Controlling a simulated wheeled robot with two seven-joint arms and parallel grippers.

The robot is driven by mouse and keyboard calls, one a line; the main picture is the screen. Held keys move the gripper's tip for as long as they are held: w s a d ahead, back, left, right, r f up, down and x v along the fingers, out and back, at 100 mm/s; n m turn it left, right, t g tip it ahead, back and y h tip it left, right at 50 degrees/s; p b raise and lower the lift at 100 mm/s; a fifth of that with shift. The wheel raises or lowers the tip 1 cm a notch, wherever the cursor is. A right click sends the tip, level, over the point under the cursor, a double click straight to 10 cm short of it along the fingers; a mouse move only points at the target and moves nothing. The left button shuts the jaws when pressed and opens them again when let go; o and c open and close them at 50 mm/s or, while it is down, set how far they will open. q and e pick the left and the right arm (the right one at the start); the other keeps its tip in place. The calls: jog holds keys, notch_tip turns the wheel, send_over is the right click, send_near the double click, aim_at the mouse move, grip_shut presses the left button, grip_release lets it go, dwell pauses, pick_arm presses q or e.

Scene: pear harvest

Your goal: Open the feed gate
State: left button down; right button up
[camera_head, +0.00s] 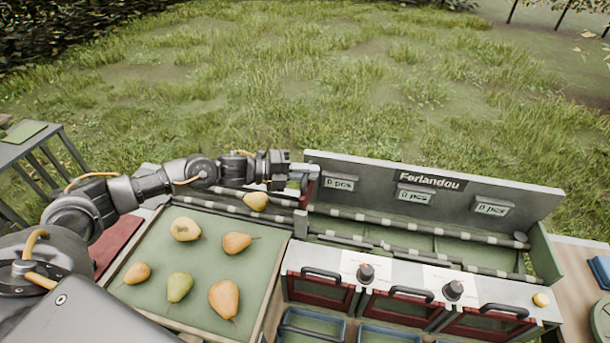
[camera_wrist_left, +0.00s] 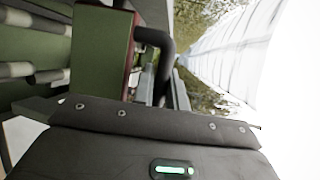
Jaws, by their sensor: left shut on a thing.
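The feed gate is a small panel with a red edge (camera_head: 311,188) at the left end of the sorter's rails. In the left wrist view the gate (camera_wrist_left: 98,50) shows a green face, a red side and a black bar handle (camera_wrist_left: 160,38). My left gripper (camera_head: 305,171) reaches in from the left to the top of the gate. In the wrist view its fingers (camera_wrist_left: 165,88) are shut on the black handle; their tips are partly hidden. My right gripper is not in view.
A yellow pear (camera_head: 256,201) lies on the rails left of the gate. Several pears lie on the green tray (camera_head: 215,214) in front. The grey back panel (camera_head: 545,203) carries count displays. Red doors with black handles line the sorter's front. Grass lies behind.

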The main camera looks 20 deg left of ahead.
pick_arm(q)
jog(key=c, duration=1.7)
grip_release()
jog(key=b+v, duration=0.4)
jog(key=v, duration=0.6)
jog(key=shift+a+b, duration=0.35)
jog(key=shift+s, duration=0.1)
